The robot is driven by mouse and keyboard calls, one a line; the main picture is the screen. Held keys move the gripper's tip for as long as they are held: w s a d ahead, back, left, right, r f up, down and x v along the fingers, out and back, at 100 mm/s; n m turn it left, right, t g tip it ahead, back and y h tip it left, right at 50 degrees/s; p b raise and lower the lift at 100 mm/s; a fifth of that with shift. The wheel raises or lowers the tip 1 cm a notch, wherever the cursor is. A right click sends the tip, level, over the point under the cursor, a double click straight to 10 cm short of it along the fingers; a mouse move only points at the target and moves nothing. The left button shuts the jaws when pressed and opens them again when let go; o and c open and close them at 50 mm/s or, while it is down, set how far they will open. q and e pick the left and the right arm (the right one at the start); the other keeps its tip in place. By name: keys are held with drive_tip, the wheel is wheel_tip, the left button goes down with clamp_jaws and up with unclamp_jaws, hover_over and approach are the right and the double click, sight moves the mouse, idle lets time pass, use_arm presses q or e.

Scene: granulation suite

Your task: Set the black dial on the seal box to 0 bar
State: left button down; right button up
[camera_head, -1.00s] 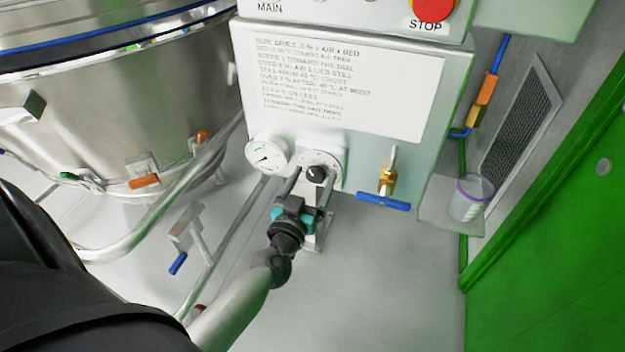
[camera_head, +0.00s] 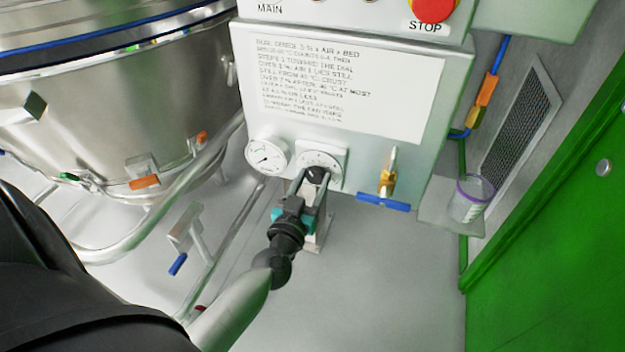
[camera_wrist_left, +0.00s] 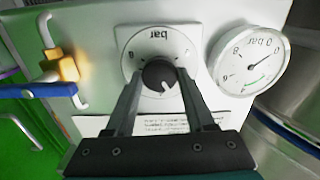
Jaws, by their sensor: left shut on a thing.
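The black dial (camera_head: 316,175) sits on a white scale plate (camera_head: 331,158) low on the front of the pale seal box (camera_head: 440,105). My left gripper (camera_head: 311,182) reaches it from below, its fingers shut on the dial. In the left wrist view the dial (camera_wrist_left: 158,76) lies between the two fingertips (camera_wrist_left: 158,84). A white notch shows on the dial's edge, toward the lower right there. The scale appears upside down in that view, with "bar" legible; which mark the dial points to I cannot tell. My right gripper is not in view.
A round pressure gauge (camera_head: 267,156) is just left of the dial. A brass valve with a blue handle (camera_head: 384,201) sticks out to its right. A clear cup (camera_head: 470,198) stands on a side ledge. A steel vessel (camera_head: 120,110) and pipes fill the left.

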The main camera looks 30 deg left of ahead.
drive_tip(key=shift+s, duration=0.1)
use_arm(q)
drive_tip(key=shift+n+p, duration=0.4)
drive_tip(key=shift+n, duration=1.5)
drive_tip(key=n+p, duration=0.1)
drive_tip(key=n, duration=0.3)
drive_tip(key=shift+a+n, duration=0.1)
drive_tip(key=shift+n, duration=0.2)
drive_tip(key=n, duration=0.5)
drive_tip(key=shift+f, duration=0.15)
drive_tip(key=n, duration=0.3)
drive_tip(key=shift+n, duration=0.7)
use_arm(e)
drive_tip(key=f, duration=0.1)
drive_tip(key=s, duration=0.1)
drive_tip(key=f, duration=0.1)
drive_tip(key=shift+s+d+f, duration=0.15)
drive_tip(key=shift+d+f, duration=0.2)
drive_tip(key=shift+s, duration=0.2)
